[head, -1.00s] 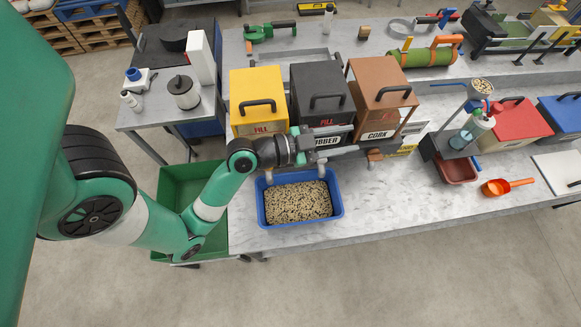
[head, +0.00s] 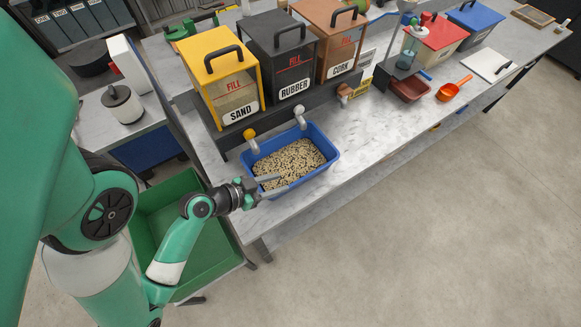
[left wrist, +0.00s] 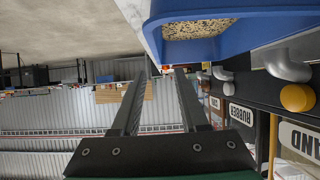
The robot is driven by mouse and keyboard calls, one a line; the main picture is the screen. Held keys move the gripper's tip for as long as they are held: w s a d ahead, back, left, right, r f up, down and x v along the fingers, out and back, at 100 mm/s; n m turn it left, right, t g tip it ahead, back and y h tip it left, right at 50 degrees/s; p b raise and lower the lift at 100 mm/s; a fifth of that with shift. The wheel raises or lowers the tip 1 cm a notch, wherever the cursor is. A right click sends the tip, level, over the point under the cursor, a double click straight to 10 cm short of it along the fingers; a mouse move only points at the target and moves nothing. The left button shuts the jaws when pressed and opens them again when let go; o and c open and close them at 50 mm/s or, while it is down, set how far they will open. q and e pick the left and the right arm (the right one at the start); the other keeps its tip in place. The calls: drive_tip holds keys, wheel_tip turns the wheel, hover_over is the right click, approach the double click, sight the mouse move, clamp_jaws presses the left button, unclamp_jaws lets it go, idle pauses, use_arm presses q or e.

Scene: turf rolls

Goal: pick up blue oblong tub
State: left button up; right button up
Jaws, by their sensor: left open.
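The blue oblong tub (head: 318,172) stands on the grey bench, filled with speckled beige and dark granules (head: 290,165). It is below the spouts of the sand and rubber boxes. My left gripper (head: 278,186) is at the tub's near left end, fingers apart and pointing along its near side. In the head view the fingers overlap the tub's rim, and I cannot tell whether they touch it. In the left wrist view the open, empty fingers (left wrist: 163,75) lie below and left of the tub's blue wall (left wrist: 240,30). My right gripper is not in view.
The sand box (head: 218,80), rubber box (head: 282,60) and cork box (head: 333,38) stand close behind the tub. A green bin (head: 150,215) is at the left of the bench. An orange scoop (head: 452,90) lies farther right. The bench front right of the tub is clear.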

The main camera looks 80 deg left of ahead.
use_arm(q)
drive_tip(key=x, duration=0.6)
drive_tip(key=shift+w, duration=0.15)
drive_tip(key=shift+b+x, duration=0.7)
drive_tip(key=shift+x, duration=2)
clamp_jaws()
